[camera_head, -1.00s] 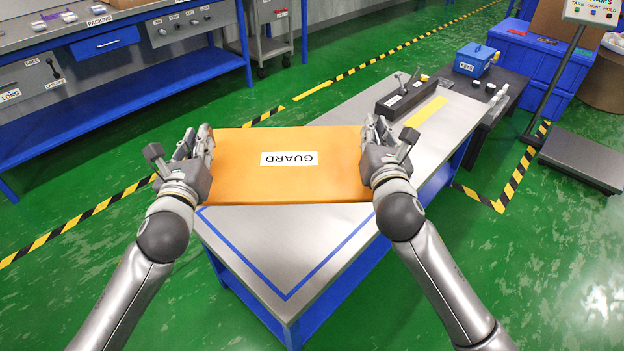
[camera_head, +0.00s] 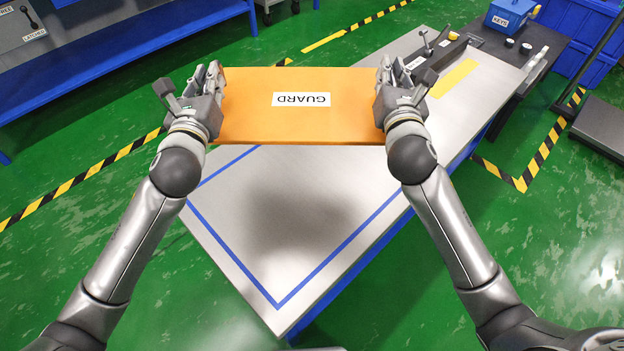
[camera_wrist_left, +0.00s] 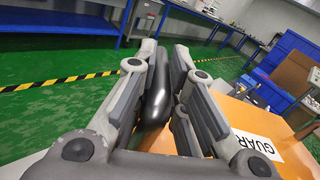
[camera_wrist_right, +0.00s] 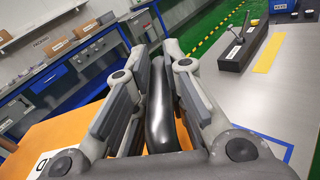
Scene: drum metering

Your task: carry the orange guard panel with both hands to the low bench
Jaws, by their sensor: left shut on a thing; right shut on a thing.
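The orange guard panel (camera_head: 300,122) with its white GUARD label is level between my two grippers in the head view. It is held above the bench, and a dark shadow lies below it on the top. My left gripper (camera_head: 212,85) is shut on a dark handle (camera_wrist_left: 156,95) at the panel's left end. My right gripper (camera_head: 388,80) is shut on a dark handle (camera_wrist_right: 160,110) at its right end. The low bench (camera_head: 290,215) has a grey metal top with a blue tape outline (camera_head: 228,260). The panel hides part of the bench top.
A dark block with a lever (camera_head: 430,60) and a yellow strip (camera_head: 453,78) lie on the bench's far part. A dark table with a blue KEYS box (camera_head: 510,15) adjoins beyond. The taped area is clear. A blue workbench (camera_head: 130,45) stands at the back left.

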